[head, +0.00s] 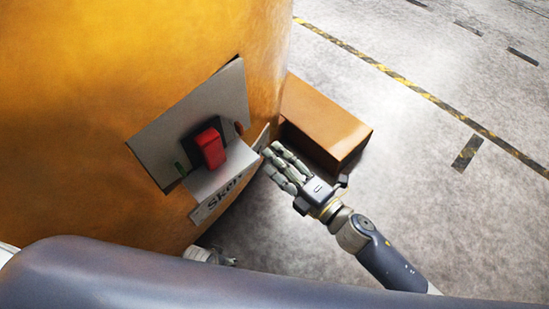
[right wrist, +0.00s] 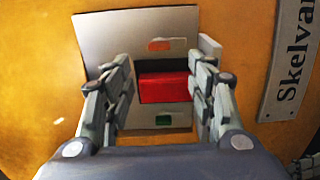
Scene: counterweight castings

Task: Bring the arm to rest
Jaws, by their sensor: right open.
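My right gripper (head: 275,165) is open and empty, to the right of the orange casting's panel, with its fingers pointing toward the casting. In the right wrist view, the two fingers of the right gripper (right wrist: 163,75) stand apart, with a red switch block (right wrist: 165,87) showing between and beyond them. The red block (head: 211,148) also shows in the head view, on a grey plate (head: 215,105). What looks like part of my left gripper (head: 207,256) peeks out at the bottom; the rest is hidden and its jaw state is unclear.
The large orange casting (head: 120,70) fills the left side. An orange-brown box (head: 325,115) stands on the floor just beyond my right gripper. A label plate (right wrist: 290,65) reads "Skelva", cut off by the frame. Open grey floor (head: 450,210) with yellow-black tape (head: 400,80) lies to the right.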

